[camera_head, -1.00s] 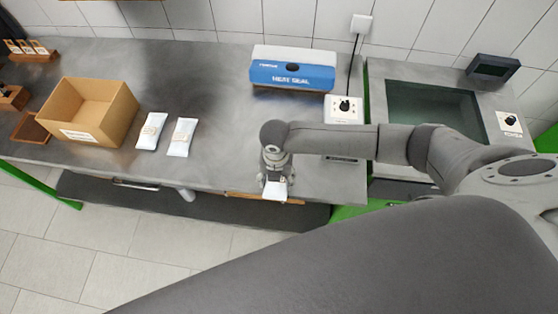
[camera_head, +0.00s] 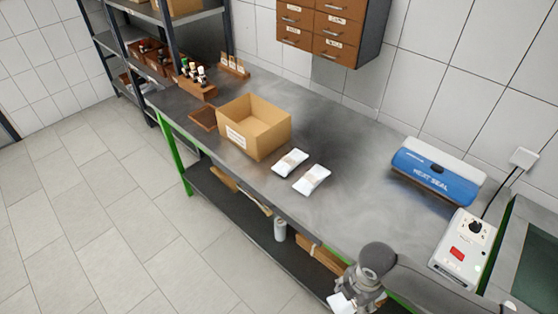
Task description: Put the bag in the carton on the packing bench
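An open brown carton (camera_head: 254,126) with a white label stands on the steel packing bench (camera_head: 350,205). It looks empty, though its floor is partly hidden. Two white bags lie flat to its right: one bag (camera_head: 290,162) nearer the carton and another bag (camera_head: 312,179) beside it. My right gripper (camera_head: 346,299) is at the bottom edge of the view, in front of the bench and well right of the carton. It appears shut on a white bag (camera_head: 340,303), which is partly cut off by the frame. My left gripper is not in view.
A blue and white heat sealer (camera_head: 438,170) and a control box (camera_head: 462,248) stand at the bench's right. A small brown tray (camera_head: 203,118) and bottle rack (camera_head: 196,82) are left of the carton. Drawers (camera_head: 330,28) hang above. Floor in front is clear.

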